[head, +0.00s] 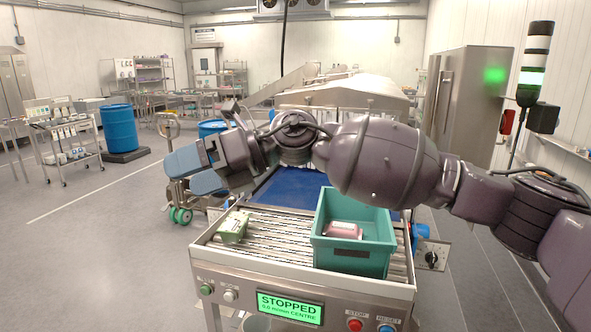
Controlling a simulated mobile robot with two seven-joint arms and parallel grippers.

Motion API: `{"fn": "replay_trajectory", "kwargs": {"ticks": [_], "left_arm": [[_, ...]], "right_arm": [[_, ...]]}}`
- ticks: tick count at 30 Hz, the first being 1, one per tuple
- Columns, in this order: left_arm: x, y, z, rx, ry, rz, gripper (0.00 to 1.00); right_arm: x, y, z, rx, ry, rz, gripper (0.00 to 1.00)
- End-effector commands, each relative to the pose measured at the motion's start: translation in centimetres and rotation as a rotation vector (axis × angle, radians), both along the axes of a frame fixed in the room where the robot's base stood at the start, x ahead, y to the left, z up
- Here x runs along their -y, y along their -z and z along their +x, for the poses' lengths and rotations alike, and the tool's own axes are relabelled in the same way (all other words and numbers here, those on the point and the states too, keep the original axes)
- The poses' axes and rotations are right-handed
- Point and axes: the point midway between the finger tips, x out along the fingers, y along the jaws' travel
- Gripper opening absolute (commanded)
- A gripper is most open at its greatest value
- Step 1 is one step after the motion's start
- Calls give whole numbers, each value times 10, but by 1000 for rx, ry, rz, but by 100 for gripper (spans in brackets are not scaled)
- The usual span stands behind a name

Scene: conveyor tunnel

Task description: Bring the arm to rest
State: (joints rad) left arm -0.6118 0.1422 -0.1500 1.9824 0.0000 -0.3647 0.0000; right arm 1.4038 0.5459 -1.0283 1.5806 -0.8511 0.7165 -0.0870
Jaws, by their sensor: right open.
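My right arm (380,165) comes in from the right and reaches left across the view, above the conveyor. Its gripper (190,172) is open, with two blue-grey fingers pointing left. Nothing shows between the fingers. The gripper hangs beyond the left side of the roller end, clear of the crate. My left gripper is not in view.
A teal crate (350,262) holding a pink packet (344,230) stands on the rollers (275,240). A small green carton (233,227) lies left of it. The panel screen (289,307) reads STOPPED.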

Motion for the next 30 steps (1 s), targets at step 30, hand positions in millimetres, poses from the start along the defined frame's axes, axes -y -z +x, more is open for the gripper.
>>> {"fn": "replay_trajectory", "kwargs": {"ticks": [30], "left_arm": [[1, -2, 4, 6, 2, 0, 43]], "right_arm": [[199, 154, 85, -1556, 852, 1113, 87]]}}
